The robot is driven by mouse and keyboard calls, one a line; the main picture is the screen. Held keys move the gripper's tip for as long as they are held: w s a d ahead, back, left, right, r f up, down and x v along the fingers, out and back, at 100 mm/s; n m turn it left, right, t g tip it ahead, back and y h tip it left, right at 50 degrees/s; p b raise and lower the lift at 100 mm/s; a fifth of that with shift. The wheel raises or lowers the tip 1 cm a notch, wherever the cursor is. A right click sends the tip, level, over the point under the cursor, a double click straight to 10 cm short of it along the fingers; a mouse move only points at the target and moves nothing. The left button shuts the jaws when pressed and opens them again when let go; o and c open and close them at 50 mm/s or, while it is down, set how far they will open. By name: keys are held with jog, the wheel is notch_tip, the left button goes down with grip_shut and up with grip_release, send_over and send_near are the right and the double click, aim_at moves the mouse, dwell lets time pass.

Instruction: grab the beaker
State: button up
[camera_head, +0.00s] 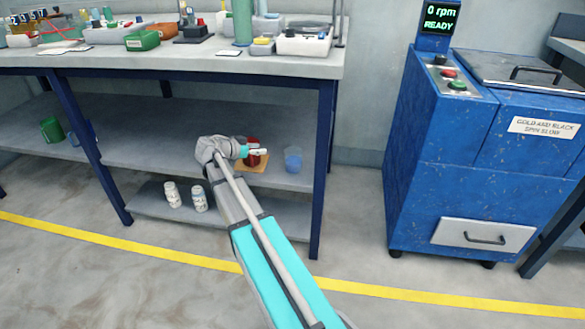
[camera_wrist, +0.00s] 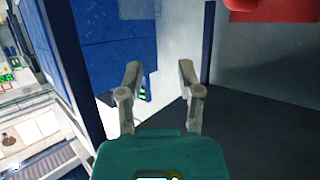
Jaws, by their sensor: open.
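A small translucent blue cup, which looks like the beaker (camera_head: 293,160), stands on the middle shelf under the bench, near its right end. My gripper (camera_head: 260,151) is at the same shelf, to the left of the beaker, in front of a red container (camera_head: 253,144). In the wrist view my gripper (camera_wrist: 158,82) has its two fingers apart with nothing held between them. I cannot make out the beaker in the wrist view.
The red container stands on a tan board (camera_head: 256,166) and shows at the top right of the wrist view (camera_wrist: 270,8). Blue bench legs (camera_head: 323,150) frame the shelf. A blue machine (camera_head: 455,165) stands to the right. White bottles (camera_head: 199,199) stand lower down.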

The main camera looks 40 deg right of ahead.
dwell(0.3)
jog(key=b, duration=0.3)
send_near(291, 148)
jog(key=shift+x, duration=1.3)
jog(key=shift+d, duration=0.1)
jog(key=shift+b+x, duration=1.2)
jog(key=shift+x, duration=1.35)
grip_shut()
